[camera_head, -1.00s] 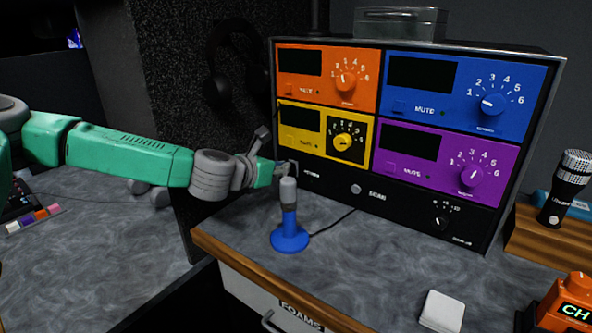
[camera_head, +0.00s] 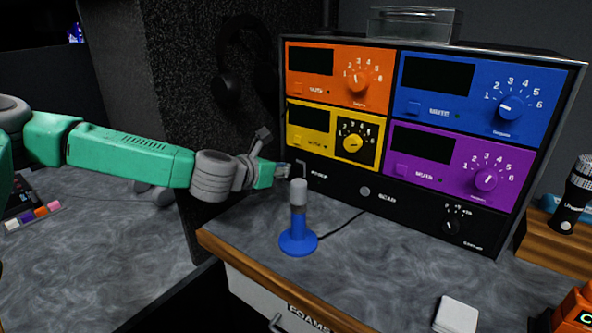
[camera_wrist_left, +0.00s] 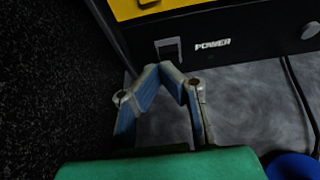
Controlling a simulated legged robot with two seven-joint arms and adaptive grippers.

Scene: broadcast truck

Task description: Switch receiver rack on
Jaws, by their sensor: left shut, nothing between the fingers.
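The receiver rack (camera_head: 340,193) is a black case with orange, blue, yellow and purple modules, each with a dark display and a numbered dial. Its lower black strip carries a power switch (camera_wrist_left: 167,49) at the left end, beside the word POWER in the left wrist view. My left gripper (camera_head: 286,170) is at the rack's lower left corner. In the left wrist view the fingers (camera_wrist_left: 165,69) are shut and empty, with the tips just below the switch. I cannot tell whether they touch it. In the head view the switch is hard to make out. My right gripper is not in view.
A blue-based microphone (camera_head: 298,243) stands on the counter just in front of my left gripper, with a cable behind it. Headphones (camera_head: 228,90) hang on the dark panel at left. A white box (camera_head: 457,315) lies at the front right. Counter between is clear.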

